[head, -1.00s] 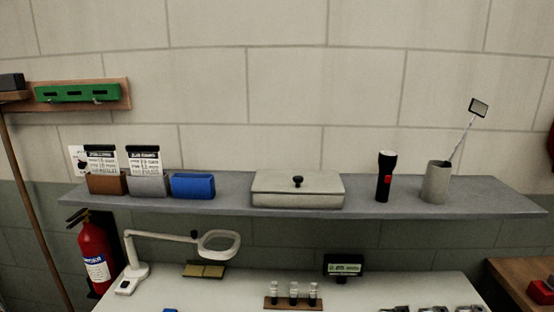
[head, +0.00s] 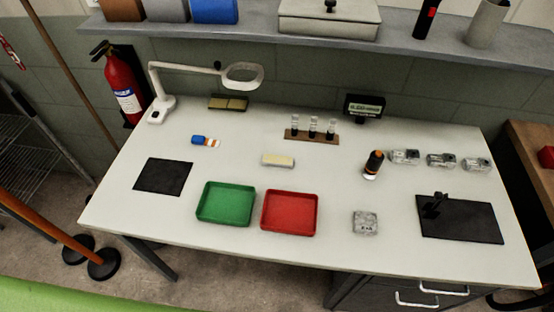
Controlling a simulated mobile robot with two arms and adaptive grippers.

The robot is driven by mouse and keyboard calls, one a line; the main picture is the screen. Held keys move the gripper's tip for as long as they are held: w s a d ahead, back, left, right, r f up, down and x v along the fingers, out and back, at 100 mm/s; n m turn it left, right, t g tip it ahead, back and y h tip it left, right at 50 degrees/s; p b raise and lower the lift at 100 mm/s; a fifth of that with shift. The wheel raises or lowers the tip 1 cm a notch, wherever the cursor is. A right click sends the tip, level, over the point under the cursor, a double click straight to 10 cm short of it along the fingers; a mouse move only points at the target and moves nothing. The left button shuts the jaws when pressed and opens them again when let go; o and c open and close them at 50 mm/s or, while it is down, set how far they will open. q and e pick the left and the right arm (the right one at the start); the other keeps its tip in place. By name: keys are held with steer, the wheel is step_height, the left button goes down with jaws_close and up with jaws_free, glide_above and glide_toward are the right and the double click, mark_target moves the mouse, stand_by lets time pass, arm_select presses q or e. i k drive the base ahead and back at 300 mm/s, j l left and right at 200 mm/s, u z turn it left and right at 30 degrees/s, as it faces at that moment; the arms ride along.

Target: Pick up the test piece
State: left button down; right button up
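No label readable here marks the test piece, so I cannot tell for certain which object it is. A small grey square piece with dark lettering (head: 365,223) lies on the white table, right of the red tray (head: 290,230). A pale cream block (head: 278,160) lies near the table's middle. Several clear-and-grey small pieces (head: 404,157) sit in a row at the right. A blue-ended small item (head: 199,141) lies at the left. Neither of my grippers is in view.
The white table (head: 240,165) also bears an empty green tray (head: 225,204), dark mats left (head: 163,176) and right (head: 460,232), a vial rack (head: 312,137), an orange-black upright tool (head: 373,163) and a magnifier lamp (head: 243,76). A shelf (head: 270,37) overhangs the back.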

mark_target(268, 159)
steer(key=k+j+u, duration=0.3)
steer(key=k+j, duration=0.2)
steer(key=j, duration=0.25)
steer(key=k+j+u, duration=0.15)
steer(key=j, duration=0.25)
steer(key=k, duration=0.1)
